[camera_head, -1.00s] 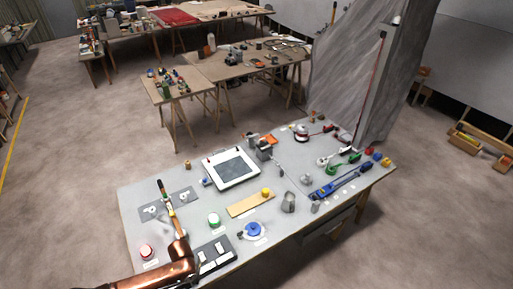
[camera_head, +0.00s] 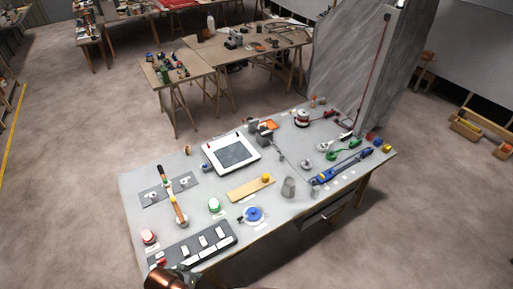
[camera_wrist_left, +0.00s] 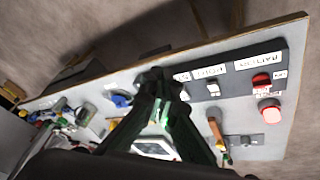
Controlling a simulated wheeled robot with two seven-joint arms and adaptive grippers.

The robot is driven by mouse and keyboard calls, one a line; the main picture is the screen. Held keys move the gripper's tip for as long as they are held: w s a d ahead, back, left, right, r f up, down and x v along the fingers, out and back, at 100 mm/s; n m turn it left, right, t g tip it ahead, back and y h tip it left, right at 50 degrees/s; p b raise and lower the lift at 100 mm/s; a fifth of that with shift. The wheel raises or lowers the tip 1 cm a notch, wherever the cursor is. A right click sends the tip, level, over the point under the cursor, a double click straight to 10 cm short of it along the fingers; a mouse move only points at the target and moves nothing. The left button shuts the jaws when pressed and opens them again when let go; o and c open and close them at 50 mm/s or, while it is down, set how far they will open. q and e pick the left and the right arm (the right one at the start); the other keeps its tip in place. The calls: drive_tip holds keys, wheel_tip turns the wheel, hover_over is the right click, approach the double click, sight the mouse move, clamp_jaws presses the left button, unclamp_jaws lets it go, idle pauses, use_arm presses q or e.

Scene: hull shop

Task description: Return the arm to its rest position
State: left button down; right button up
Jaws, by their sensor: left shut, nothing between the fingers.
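My left arm (camera_head: 168,279) shows only as a copper-coloured piece at the bottom edge of the head view, in front of the table's near left corner. In the left wrist view my left gripper (camera_wrist_left: 154,78) points over the grey worktable (camera_wrist_left: 130,78). Its dark fingers are together with nothing between them. They appear beside the dark switch panel; the height above it is hard to judge. My right gripper is not in view.
The dark switch panel (camera_head: 215,237) lies along the table's near left edge. A red button (camera_head: 148,237), green button (camera_head: 214,205) and blue knob (camera_head: 253,214) are nearby. Floor left of the table is clear.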

use_arm(q)
drive_tip(key=s+a+r+n+y, duration=0.2)
drive_tip(key=s+a+y, duration=0.1)
drive_tip(key=s+a, duration=0.9)
wheel_tip(320, 180, down, 42)
drive_tip(key=f+g+b, duration=0.1)
drive_tip(key=g+b, duration=0.1)
drive_tip(key=b, duration=1.1)
drive_tip(key=s+f+b, duration=0.3)
drive_tip(key=s+f, duration=0.3)
drive_tip(key=f, duration=0.3)
drive_tip(key=s+f+m+b, duration=0.1)
drive_tip(key=s+f+b, duration=0.3)
drive_tip(key=s+f, duration=0.3)
drive_tip(key=s+f+g+b, duration=0.1)
drive_tip(key=s+f+b, duration=0.2)
drive_tip(key=f, duration=0.9)
drive_tip(key=s, duration=0.3)
drive_tip(key=shift+s+d+f+h+b, duration=0.15)
drive_tip(key=shift+d+f+h+b, duration=0.15)
drive_tip(key=shift+d+b, duration=0.1)
